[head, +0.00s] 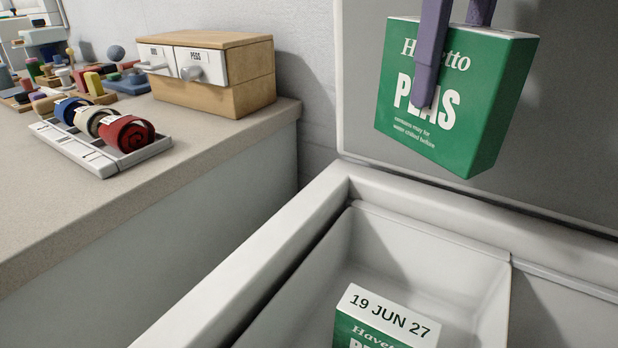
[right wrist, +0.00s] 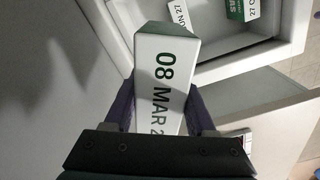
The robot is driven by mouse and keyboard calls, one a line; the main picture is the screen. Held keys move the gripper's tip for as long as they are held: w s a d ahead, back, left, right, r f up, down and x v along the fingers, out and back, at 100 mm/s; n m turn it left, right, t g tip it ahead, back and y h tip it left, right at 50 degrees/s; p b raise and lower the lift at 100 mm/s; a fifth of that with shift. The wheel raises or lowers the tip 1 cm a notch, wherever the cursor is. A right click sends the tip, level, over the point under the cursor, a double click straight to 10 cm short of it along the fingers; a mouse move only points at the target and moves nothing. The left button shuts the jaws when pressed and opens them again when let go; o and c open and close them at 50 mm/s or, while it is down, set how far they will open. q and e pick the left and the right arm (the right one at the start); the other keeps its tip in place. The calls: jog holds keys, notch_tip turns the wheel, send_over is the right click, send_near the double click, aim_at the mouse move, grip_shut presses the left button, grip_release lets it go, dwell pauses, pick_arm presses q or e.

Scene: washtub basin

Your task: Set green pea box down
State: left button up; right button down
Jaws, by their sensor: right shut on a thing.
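A green pea box (head: 440,135) with white "Havetto PEAS" lettering hangs upright, slightly tilted, at the upper right of the head view. My right gripper (head: 448,60) has purple fingers and is shut on it, one finger across its front; the other finger is mostly hidden behind it. In the right wrist view the held box (right wrist: 163,70) shows a white top reading "08 MAR 2", its end covered by the gripper. The box is above the white basin (head: 395,270), clear of its rim. My left gripper is not in view.
A second pea box (head: 385,318) dated "19 JUN 27" stands in the basin. The right wrist view shows another green box (right wrist: 240,9) there. A counter (head: 190,145) at left bears a wooden two-drawer unit (head: 225,98), a tray of rolls (head: 120,160) and small coloured pieces.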

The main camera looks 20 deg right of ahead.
aim_at(441, 161)
jog(key=shift+n, duration=0.5)
jog(key=d+f+b, duration=0.1)
jog(key=f+b, duration=0.3)
jog(key=f, duration=0.6)
jog(key=d+f+b, duration=0.1)
jog(key=f+b, duration=0.3)
jog(key=f, duration=0.6)
jog(key=w+d+f+b, duration=0.1)
jog(key=f+b, duration=0.4)
jog(key=f, duration=0.5)
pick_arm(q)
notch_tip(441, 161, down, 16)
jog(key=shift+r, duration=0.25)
pick_arm(e)
jog(key=c, duration=0.5)
grip_release()
jog(key=shift+f, duration=0.1)
pick_arm(q)
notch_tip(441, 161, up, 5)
jog(key=p, duration=0.4)
jog(key=shift+p, duration=0.4)
pick_arm(e)
notch_tip(441, 161, up, 12)
